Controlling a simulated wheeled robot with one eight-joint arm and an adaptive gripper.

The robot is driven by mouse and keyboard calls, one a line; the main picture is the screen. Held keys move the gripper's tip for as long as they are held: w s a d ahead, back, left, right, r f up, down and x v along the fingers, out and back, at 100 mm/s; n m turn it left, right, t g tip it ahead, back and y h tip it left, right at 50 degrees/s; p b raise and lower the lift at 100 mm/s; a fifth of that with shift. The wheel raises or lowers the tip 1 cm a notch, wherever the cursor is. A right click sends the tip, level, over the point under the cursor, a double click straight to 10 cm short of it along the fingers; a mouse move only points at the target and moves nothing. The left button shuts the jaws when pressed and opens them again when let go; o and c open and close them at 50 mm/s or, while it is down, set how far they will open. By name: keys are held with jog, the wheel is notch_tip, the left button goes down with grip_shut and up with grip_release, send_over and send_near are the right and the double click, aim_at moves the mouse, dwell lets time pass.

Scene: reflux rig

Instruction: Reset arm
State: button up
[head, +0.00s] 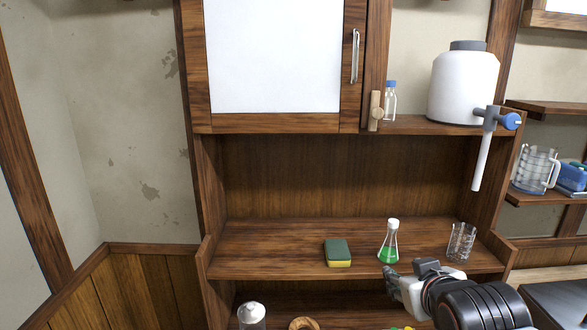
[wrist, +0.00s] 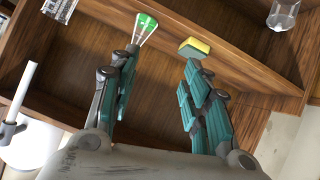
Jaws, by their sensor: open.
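My gripper (wrist: 158,95) is open and empty in the wrist view, its two teal-padded fingers spread apart. In the head view my gripper (head: 392,283) is at the lower right, in front of the shelf edge. A conical flask with green liquid and a white cap (head: 389,246) stands on the middle shelf just behind it. The flask (wrist: 144,26) shows beyond the left finger in the wrist view. A green and yellow sponge (head: 338,253) lies on the shelf to the left of the flask; the sponge (wrist: 193,47) also shows beyond the right finger.
An empty glass beaker (head: 461,242) stands right of the flask. A white tank with a blue-handled tap (head: 464,85) and a small blue-capped bottle (head: 390,101) stand on the upper shelf. The white cabinet door (head: 273,58) is shut. The left part of the middle shelf (head: 265,245) is bare.

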jog(key=s+a+f+m+g+b, duration=0.1)
jog(key=s+f+g+b, duration=0.1)
jog(key=s+f+b, duration=0.3)
jog(key=s+a+f+m+g+y+b, duration=0.1)
jog(key=s+f+b, duration=0.4)
jog(key=f, duration=0.8)
jog(key=shift+s+g, duration=0.45)
jog(key=shift+g, duration=0.45)
jog(key=shift+f, duration=0.15)
